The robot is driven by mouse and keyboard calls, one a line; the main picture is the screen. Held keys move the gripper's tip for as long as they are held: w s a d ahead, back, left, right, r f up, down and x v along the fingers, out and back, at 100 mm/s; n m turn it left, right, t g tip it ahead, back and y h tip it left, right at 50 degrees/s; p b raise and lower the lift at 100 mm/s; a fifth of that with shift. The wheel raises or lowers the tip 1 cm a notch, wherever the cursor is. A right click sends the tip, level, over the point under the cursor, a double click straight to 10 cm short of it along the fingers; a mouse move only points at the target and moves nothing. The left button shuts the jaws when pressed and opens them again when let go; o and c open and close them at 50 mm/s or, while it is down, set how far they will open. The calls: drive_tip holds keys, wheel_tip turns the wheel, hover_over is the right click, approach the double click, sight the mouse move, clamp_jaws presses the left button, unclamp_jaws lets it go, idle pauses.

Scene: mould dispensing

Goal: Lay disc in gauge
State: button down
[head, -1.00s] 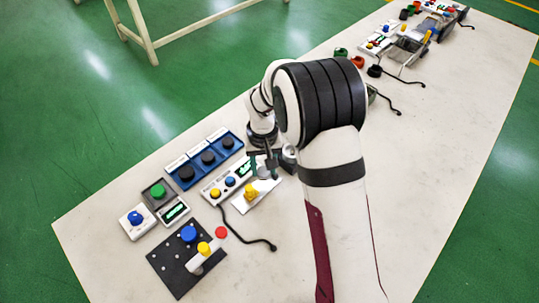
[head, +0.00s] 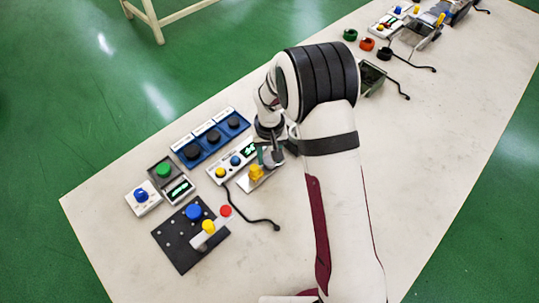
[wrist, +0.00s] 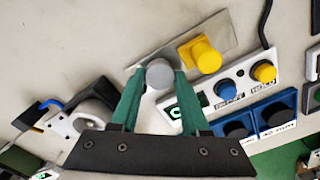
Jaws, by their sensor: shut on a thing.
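My gripper (wrist: 156,76) is shut on a round grey disc (wrist: 159,74), held between its green fingertips. In the head view my gripper (head: 270,155) hangs beside a pale flat plate (head: 250,186) with a yellow cylinder (head: 256,172) on it. In the wrist view the disc overlaps the left part of this plate (wrist: 222,32), left of the yellow cylinder (wrist: 204,55); I cannot tell if it touches. A white panel with a green display (head: 250,148) and yellow and blue knobs adjoins the plate. I cannot tell which part is the gauge.
A blue unit with black knobs (head: 212,138) stands behind the panel. A black board (head: 180,250) with blue and yellow pieces is at the front left. A black cable (head: 258,219) lies on the table. The table right of my arm (head: 430,150) is clear.

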drive_tip(key=shift+f, duration=0.25)
drive_tip(key=shift+c, duration=1.5)
unclamp_jaws()
drive_tip(key=shift+r, duration=3.5)
drive_tip(key=s+d+r+m, duration=0.2)
drive_tip(key=s+d+r, duration=0.2)
drive_tip(key=s+r, duration=0.45)
drive_tip(key=s+d+r+m+y, duration=0.1)
drive_tip(key=s+r+m, duration=0.1)
drive_tip(key=s, duration=0.7)
drive_tip(key=s+d+r+m, duration=0.2)
drive_tip(key=s+r+m, duration=0.1)
drive_tip(key=s, duration=0.7)
drive_tip(key=shift+s+d+y, duration=0.2)
drive_tip(key=shift+s+y, duration=0.1)
drive_tip(key=shift+y, duration=0.1)
